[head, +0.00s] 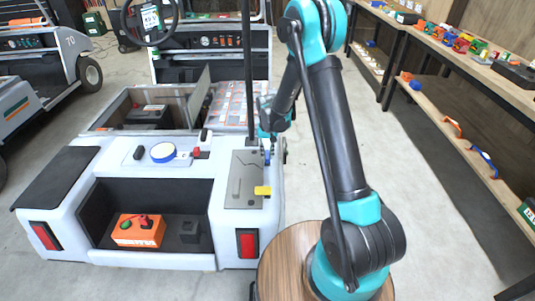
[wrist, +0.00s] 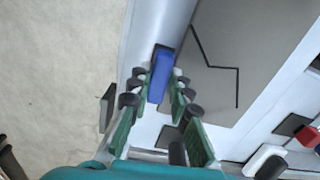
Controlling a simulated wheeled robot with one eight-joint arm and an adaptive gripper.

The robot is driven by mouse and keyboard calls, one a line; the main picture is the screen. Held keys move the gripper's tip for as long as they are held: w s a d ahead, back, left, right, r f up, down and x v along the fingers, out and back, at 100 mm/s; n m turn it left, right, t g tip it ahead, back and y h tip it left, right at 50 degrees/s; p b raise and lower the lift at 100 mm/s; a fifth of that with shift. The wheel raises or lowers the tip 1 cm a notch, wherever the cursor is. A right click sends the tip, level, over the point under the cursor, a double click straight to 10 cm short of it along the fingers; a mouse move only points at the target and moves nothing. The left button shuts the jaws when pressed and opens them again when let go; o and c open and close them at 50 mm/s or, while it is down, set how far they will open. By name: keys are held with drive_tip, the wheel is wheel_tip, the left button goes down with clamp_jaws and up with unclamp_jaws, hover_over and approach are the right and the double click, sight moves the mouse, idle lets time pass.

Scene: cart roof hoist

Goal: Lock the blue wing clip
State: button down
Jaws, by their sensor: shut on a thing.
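The blue wing clip (wrist: 159,76) is a narrow upright blue piece between my gripper's fingers in the wrist view. It stands beside a dark slot at the edge of the grey plate (wrist: 222,50). In the head view a small bit of blue of the clip (head: 267,157) shows under my gripper (head: 266,140), at the cart's right rear side. My gripper (wrist: 161,84) is shut on the clip, with a green-and-black finger on each side. The clip's lower part and the catch are hidden, so I cannot tell whether it is locked.
A black post (head: 247,70) rises close beside my gripper. A shelf (head: 460,130) stands right; the floor between is clear.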

drive_tip(key=n, duration=0.4)
drive_tip(key=shift+a, duration=0.2)
drive_tip(key=n, duration=0.4)
drive_tip(key=shift+s+a+n, duration=0.2)
drive_tip(key=shift+n, duration=0.1)
drive_tip(key=n, duration=0.4)
drive_tip(key=shift+s+a+n, duration=0.1)
drive_tip(key=shift+s+n, duration=0.1)
drive_tip(key=shift+n, duration=0.1)
drive_tip(key=shift+s+n, duration=0.2)
drive_tip(key=shift+n, duration=1.6)
drive_tip(key=c, duration=1.4)
unclamp_jaws()
wheel_tip(320, 180, up, 12)
